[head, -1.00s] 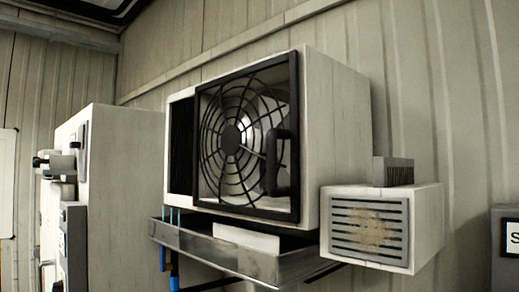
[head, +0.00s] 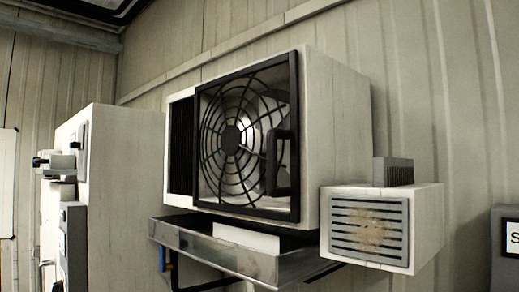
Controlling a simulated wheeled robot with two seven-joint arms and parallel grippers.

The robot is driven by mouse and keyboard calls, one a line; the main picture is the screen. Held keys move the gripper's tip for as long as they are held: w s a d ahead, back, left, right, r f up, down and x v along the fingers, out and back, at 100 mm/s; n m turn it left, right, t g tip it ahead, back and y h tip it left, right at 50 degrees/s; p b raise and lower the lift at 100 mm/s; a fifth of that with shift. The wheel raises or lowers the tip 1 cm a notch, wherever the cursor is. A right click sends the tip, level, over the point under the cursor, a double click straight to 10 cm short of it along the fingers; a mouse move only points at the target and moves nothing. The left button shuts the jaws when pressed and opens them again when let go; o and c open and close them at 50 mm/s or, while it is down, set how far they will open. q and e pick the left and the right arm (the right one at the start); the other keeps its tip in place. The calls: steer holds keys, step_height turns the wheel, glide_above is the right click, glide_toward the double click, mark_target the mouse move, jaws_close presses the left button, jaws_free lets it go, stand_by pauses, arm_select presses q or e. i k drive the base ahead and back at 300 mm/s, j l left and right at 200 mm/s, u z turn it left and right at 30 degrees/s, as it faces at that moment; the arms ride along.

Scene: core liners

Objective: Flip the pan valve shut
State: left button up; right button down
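The drain pan (head: 270,266) is a grey metal tray under the wall-mounted fan unit. A dark pipe (head: 174,268) drops from below its left end. A small upright blue piece (head: 162,259) stands beside that pipe, just under the pan, and looks like the valve's handle. It is small, and the valve body is not clear. A white block (head: 246,239) rests in the pan. Neither of my grippers is in view.
The white fan unit (head: 340,140) has a black round guard and a black handle. A grilled box (head: 420,225) juts out at its right. A pale cabinet (head: 125,160) with grey fittings stands at the left. A grey box with a sign (head: 507,250) is at the right edge.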

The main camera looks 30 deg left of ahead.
mark_target(164, 267)
steer(key=u, duration=1.25)
